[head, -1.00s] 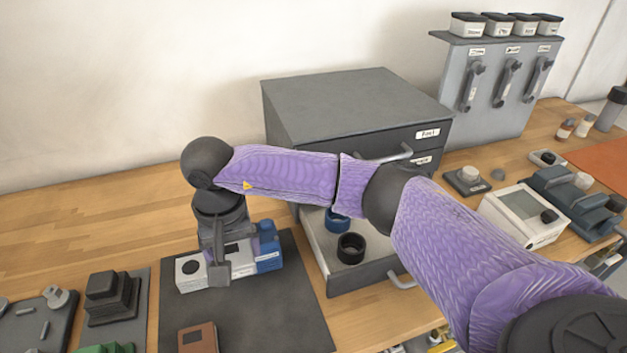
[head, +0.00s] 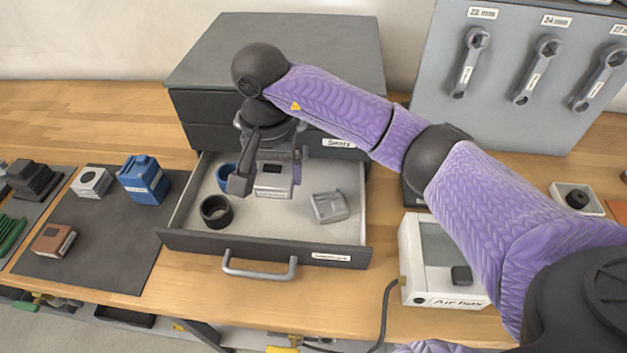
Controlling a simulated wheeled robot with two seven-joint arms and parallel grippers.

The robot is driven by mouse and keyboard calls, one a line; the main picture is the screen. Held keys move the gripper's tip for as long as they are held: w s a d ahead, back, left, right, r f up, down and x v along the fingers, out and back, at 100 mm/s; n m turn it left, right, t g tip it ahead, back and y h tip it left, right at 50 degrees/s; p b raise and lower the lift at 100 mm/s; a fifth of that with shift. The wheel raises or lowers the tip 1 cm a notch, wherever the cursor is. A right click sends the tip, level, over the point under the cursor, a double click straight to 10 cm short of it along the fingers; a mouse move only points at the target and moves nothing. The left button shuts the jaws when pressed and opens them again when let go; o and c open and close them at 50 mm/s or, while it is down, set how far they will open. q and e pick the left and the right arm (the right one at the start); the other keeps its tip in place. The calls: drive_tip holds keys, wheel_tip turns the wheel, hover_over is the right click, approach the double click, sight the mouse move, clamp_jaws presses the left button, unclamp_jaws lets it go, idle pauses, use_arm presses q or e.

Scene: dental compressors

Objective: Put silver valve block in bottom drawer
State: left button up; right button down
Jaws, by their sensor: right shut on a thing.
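My right gripper (head: 268,172) is shut on the silver valve block (head: 273,187), a small grey-silver block with a dark window in its face. It holds the block over the inside of the open bottom drawer (head: 200,242). I cannot tell whether the block touches the drawer floor. In the drawer, a black ring (head: 215,211) lies at the front left, a blue ring (head: 228,177) is partly hidden behind the gripper's finger, and another grey metal block (head: 329,207) lies to the right. My left gripper is not in view.
The dark cabinet (head: 290,45) stands above and behind the drawer. A dark mat (head: 105,255) at left holds a white block (head: 92,181), a blue block (head: 143,180) and a brown block (head: 53,240). A white box (head: 440,285) stands right of the drawer. The drawer's front middle is clear.

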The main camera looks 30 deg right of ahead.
sight(282, 219)
wheel_tip(282, 219, down, 10)
drive_tip(key=shift+r+b, duration=0.2)
drive_tip(key=shift+b, duration=0.85)
drive_tip(key=shift+f, duration=0.35)
drive_tip(key=shift+r, duration=0.15)
unclamp_jaws()
wheel_tip(282, 219, up, 12)
drive_tip(key=shift+p, duration=1.25)
